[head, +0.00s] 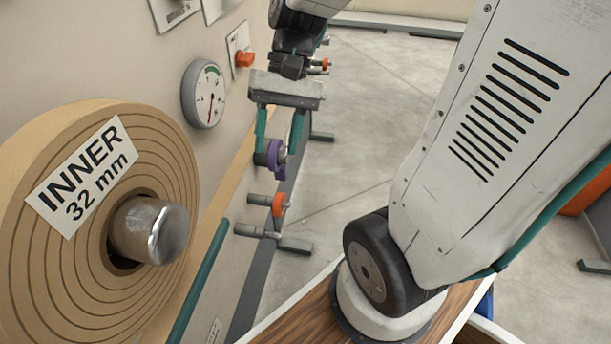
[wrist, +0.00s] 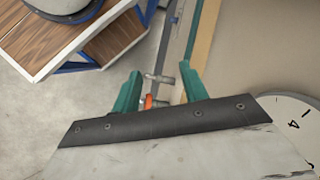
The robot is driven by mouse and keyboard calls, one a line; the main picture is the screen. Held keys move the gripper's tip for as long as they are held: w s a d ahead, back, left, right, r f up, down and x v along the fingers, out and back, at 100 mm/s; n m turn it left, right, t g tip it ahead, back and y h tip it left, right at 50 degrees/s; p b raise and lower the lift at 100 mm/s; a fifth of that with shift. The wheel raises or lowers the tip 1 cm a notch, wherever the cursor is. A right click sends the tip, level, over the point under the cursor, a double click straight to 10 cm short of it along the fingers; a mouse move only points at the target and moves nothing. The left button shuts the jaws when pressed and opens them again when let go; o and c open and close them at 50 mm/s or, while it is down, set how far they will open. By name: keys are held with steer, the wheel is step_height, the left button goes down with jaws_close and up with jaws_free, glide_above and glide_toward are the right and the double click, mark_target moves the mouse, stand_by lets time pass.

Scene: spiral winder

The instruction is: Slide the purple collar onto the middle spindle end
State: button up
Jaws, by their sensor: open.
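The purple collar (head: 277,158) is in the head view, between the lower ends of my gripper's teal fingers. It appears to sit around a grey spindle end (head: 261,159) on the machine's wall, though the fingers partly cover this. My gripper (head: 279,146) is open, with a finger on either side of the collar; I cannot tell whether they touch it. In the wrist view my gripper (wrist: 160,84) also shows its fingers apart. The collar cannot be made out there, as the gripper's dark plate covers the near part.
An orange collar (head: 279,204) is on the spindle below, and a bare spindle (head: 256,231) is lower still. A large cardboard roll (head: 60,250) labelled "INNER 32 mm" and a dial gauge (head: 204,94) stand out from the wall at left. The floor (head: 375,110) is clear.

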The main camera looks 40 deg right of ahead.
steer(key=w+d+f+m+y, duration=0.3)
steer(key=w+f+m+y, duration=0.2)
steer(key=w+f, duration=0.2)
steer(key=m+t, duration=1.7)
steer(key=m, duration=0.2)
glide_toward(283, 174)
steer(key=w+f, duration=0.2)
steer(key=shift+y, duration=0.4)
steer(key=shift+x, duration=4.4)
steer(key=shift+w+d, duration=0.1)
jaws_close()
steer(key=c, duration=0.6)
jaws_free()
steer(key=shift+r, duration=0.1)
jaws_close()
